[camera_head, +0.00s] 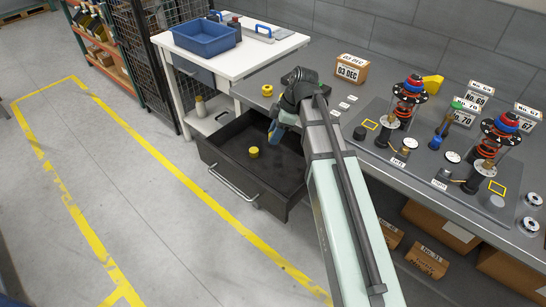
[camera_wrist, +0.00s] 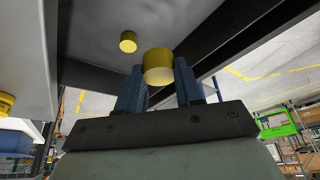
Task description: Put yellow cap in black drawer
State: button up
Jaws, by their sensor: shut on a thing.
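My gripper (camera_head: 273,136) points down into the open black drawer (camera_head: 222,158) under the bench. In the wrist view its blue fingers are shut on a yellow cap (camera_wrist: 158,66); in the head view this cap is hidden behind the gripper. A second yellow cap (camera_head: 253,152) lies on the drawer floor, left of my gripper and apart from it. It also shows behind the held cap in the wrist view (camera_wrist: 128,42). A third yellow cap (camera_head: 267,90) stands on the bench's left end, above the drawer.
The drawer's front wall with a metal handle (camera_head: 234,186) sticks out over the floor. A white table with a blue bin (camera_head: 205,38) stands behind left. A 03 DEC box (camera_head: 351,69) and spring assemblies (camera_head: 405,98) occupy the bench to the right.

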aim_at(271, 168)
jog(key=shift+f, duration=6.7)
jog(key=shift+f, duration=0.1)
jog(key=o, duration=1)
jog(key=shift+d+r, duration=0.2)
jog(key=shift+r, duration=0.3)
jog(key=shift+d+r, duration=0.2)
jog(key=shift+r, duration=2.05)
jog(key=shift+d+r, duration=0.2)
jog(key=shift+r, duration=2.05)
